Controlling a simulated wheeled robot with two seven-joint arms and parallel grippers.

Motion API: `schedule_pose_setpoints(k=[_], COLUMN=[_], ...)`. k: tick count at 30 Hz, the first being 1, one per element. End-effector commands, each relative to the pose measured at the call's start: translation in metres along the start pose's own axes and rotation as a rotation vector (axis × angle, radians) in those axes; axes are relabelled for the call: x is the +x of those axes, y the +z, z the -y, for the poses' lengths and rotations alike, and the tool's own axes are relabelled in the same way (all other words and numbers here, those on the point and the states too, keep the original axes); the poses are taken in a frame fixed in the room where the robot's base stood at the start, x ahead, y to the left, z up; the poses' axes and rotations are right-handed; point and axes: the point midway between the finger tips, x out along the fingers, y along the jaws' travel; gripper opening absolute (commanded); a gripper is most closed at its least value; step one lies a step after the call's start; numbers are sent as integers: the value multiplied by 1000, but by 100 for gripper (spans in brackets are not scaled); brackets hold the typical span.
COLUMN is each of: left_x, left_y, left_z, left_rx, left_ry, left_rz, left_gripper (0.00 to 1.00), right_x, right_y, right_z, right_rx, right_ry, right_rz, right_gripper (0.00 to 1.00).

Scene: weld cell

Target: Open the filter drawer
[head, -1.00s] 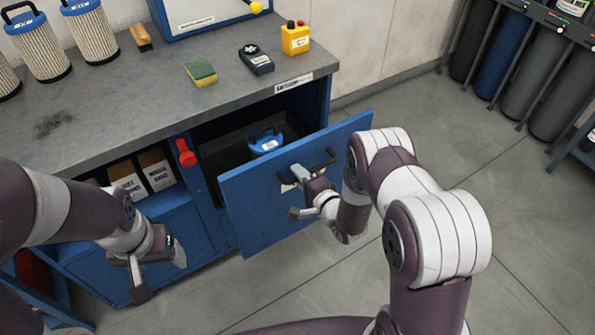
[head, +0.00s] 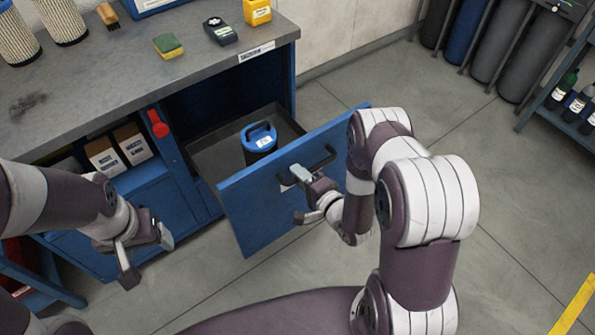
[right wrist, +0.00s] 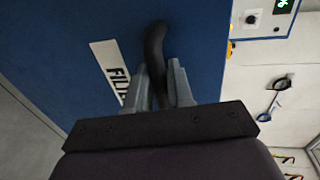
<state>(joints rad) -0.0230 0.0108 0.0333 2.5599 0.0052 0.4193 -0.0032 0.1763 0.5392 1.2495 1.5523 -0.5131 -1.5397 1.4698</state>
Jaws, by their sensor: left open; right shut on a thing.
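The filter drawer (head: 262,205) has a blue front and a dark tray, and stands pulled out from the blue cabinet. A filter with a blue top and handle (head: 260,136) stands inside it. My right gripper (head: 303,176) is shut on the black drawer handle (head: 322,160). In the right wrist view the fingers (right wrist: 160,84) are on both sides of the dark handle (right wrist: 155,45), beside a partly hidden label (right wrist: 112,70) reading "FILT". My left gripper (head: 146,258) is open and empty, in front of the cabinet's left part, apart from the drawer.
The grey worktop (head: 110,80) holds a sponge (head: 167,46), a dark meter (head: 220,31) and a yellow box (head: 257,11). A red lever (head: 157,123) is on the cabinet left of the drawer opening. Open floor (head: 400,90) lies right of the drawer.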

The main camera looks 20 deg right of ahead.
Motion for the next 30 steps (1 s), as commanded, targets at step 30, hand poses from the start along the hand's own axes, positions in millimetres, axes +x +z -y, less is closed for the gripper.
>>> schedule_pose_setpoints(k=[30], left_x=[-1], left_y=[0], left_z=[0], left_rx=[0], left_ry=[0], left_rz=[0], left_gripper=[73], right_x=[-63], right_y=[-3], right_z=[-1], right_rx=[5], right_ry=[4], right_rz=[-9], right_gripper=[40])
